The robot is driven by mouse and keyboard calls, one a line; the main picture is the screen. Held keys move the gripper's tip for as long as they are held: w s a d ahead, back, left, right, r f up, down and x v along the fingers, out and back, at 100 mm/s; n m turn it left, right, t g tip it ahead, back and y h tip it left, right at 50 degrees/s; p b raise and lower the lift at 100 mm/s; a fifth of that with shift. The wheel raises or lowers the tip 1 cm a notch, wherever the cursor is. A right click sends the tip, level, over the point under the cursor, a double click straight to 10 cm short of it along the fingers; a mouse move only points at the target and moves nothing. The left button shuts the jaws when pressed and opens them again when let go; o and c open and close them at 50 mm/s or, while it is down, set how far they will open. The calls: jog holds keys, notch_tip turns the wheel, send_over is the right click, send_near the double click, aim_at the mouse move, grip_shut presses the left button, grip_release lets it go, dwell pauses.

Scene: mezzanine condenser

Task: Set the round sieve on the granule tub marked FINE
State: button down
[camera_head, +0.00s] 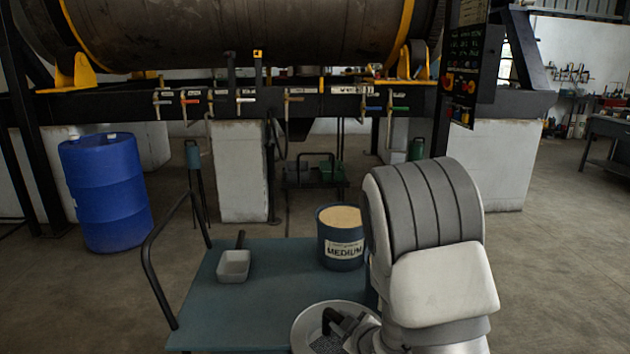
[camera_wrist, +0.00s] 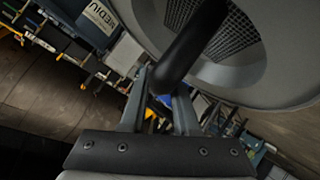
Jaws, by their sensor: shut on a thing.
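The round sieve (camera_head: 303,326), a grey metal pan with dark mesh, shows at the bottom edge of the head view, partly cut off. In the wrist view the sieve (camera_wrist: 240,75) fills the upper right. My gripper (camera_wrist: 160,92) is shut on its black handle, between the two fingers. A blue tub (camera_head: 341,252) full of tan granules, labelled MEDIUM, stands upright at the cart's back right; it also shows in the wrist view (camera_wrist: 95,20). The sieve is nearer the camera than this tub. I see no tub marked FINE; my arm hides part of the cart's right side.
The blue-grey cart top (camera_head: 270,300) has free room at its middle and left. A small grey scoop (camera_head: 233,265) lies at its back left, near the cart's black handrail (camera_head: 150,255). A blue drum (camera_head: 105,190) stands on the floor at left.

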jog(key=s+d+m+h, duration=0.1)
jog(key=d+m+h, duration=0.3)
jog(key=d, duration=0.4)
notch_tip(320, 180, up, 14)
jog(key=p, duration=1.4)
jog(key=shift+f+t, duration=0.2)
jog(key=shift+t, duration=0.1)
jog(key=shift+s+d, duration=0.1)
jog(key=shift+s, duration=0.05)
